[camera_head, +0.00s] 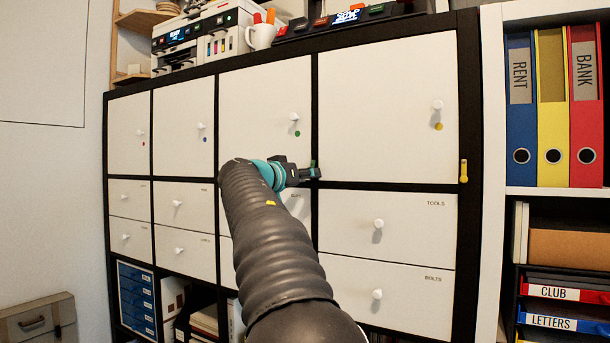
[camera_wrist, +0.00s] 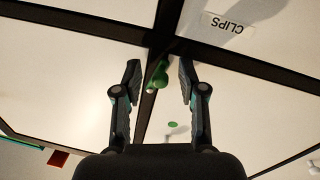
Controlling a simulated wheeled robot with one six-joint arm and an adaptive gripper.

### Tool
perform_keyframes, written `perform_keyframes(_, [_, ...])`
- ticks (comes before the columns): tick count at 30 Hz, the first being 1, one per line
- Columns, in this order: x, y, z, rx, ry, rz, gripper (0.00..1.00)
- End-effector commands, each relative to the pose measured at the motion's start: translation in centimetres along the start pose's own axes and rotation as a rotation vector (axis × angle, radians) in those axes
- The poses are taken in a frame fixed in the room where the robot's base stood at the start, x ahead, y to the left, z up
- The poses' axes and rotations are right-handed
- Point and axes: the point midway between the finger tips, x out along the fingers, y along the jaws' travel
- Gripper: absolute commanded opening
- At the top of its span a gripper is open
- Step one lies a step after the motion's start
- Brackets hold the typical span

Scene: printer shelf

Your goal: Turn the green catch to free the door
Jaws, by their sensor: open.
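The green catch (camera_wrist: 158,76) sits on the dark upright beside the door, near where the dark strips cross in the wrist view. It lies roughly along the upright. In the head view a little of the catch (camera_head: 313,164) shows beside the fingertips. The white door (camera_head: 262,105) with a green dot (camera_head: 297,134) and a round knob (camera_head: 294,117) looks closed. My gripper (camera_wrist: 160,78) is open, with one finger on each side of the catch and a visible gap to both. In the head view my gripper (camera_head: 310,173) is at the door's lower right corner.
A yellow catch (camera_head: 463,171) is on the right upright. Other closed doors flank the green-dot door, and drawers with knobs, such as the TOOLS drawer (camera_head: 385,222), lie below. Printers and a mug (camera_head: 261,37) stand on top. Binders (camera_head: 553,105) fill the right shelf.

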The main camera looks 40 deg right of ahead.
Motion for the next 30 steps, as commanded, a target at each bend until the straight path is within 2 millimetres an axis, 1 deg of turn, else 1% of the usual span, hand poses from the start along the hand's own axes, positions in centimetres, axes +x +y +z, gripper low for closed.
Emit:
perform_keyframes(7, [0.06,-0.03,0.03,0.0,0.0,0.0,0.41])
perform_keyframes(8, [0.05,-0.03,0.03,0.0,0.0,0.0,0.34])
perform_keyframes(9, [0.05,-0.04,0.03,0.0,0.0,0.0,0.23])
perform_keyframes(12, [0.04,-0.04,0.02,-0.001,0.0,-0.001,0.0])
perform_keyframes(20, [0.2,0.09,0.12,-0.009,0.001,0.002,0.0])
perform_keyframes(30, [0.37,0.8,0.43,-0.204,0.021,0.009,0.0])
